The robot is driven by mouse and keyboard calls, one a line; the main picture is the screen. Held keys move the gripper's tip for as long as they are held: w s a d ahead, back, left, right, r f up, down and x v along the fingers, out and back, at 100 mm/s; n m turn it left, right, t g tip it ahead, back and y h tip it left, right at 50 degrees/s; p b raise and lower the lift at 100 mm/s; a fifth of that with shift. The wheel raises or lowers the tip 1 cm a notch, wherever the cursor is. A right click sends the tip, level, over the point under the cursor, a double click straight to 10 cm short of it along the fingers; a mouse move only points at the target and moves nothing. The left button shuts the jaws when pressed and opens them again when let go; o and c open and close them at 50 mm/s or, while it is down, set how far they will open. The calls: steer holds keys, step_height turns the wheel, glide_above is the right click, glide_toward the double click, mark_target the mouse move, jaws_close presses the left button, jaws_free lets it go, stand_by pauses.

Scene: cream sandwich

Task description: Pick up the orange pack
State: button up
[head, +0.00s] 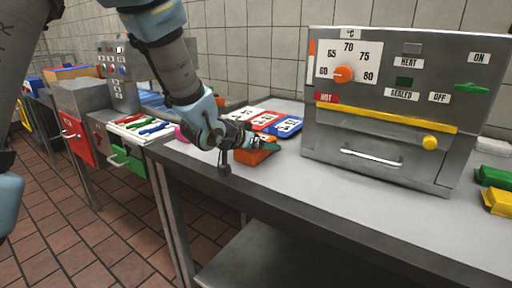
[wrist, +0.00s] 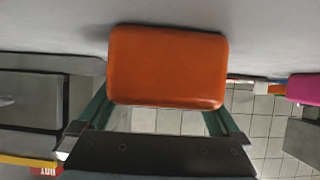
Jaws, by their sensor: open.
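The orange pack (head: 255,155) lies on the metal counter, left of the heating machine and close to the front edge. My gripper (head: 262,143) is over it and partly hides it in the head view. In the wrist view the orange pack (wrist: 166,66) is a rounded block in the upper middle. My gripper (wrist: 157,112) is open there, with one teal finger toward each side of the pack's lower edge. The pack overlaps the finger ends in that view. I cannot tell whether the fingers touch it.
The grey machine (head: 385,110) with an orange dial stands to the right. Red and blue cards (head: 283,126) lie behind my gripper. Green and yellow packs (head: 497,201) are at the far right. A pink item (wrist: 303,88) shows in the wrist view. The front right counter is clear.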

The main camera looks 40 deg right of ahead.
steer(key=shift+w+d+f, duration=0.15)
steer(key=shift+d+f, duration=0.15)
steer(key=shift+d, duration=0.2)
steer(key=c, duration=1.2)
